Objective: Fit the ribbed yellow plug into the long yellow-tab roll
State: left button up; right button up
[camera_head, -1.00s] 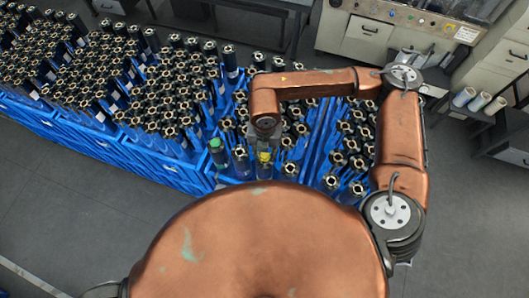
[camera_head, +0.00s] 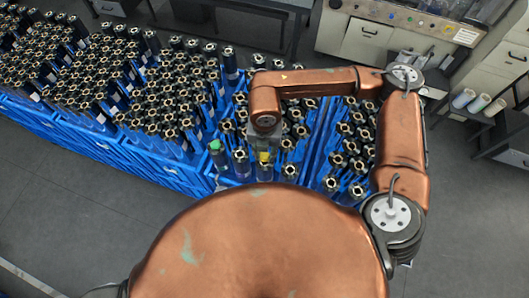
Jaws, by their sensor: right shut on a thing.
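The ribbed yellow plug (camera_head: 264,156) shows just below my right gripper (camera_head: 264,147), at the top of a dark roll (camera_head: 264,171) in the front row of the blue crate. My right gripper is shut on the plug and points down; its fingers are small and partly hidden by my wrist. I cannot tell how deep the plug sits in the roll, nor see the roll's tab clearly. My left gripper is not in view.
A roll with a green plug (camera_head: 216,146) stands to the left in the same row. Blue crates (camera_head: 168,171) packed with upright dark rolls fill the left and middle. A machine with drawers (camera_head: 367,35) stands at the back. Grey floor (camera_head: 80,200) is clear in front.

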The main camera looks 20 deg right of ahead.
aim_at(264, 156)
jog(key=shift+f+b, duration=0.1)
jog(key=shift+b, duration=0.45)
dwell(0.7)
jog(key=o, duration=0.5)
notch_tip(264, 156, up, 11)
jog(key=p, duration=0.3)
jog(key=shift+p, duration=0.4)
dwell(0.4)
jog(key=shift+a, duration=0.1)
dwell(0.5)
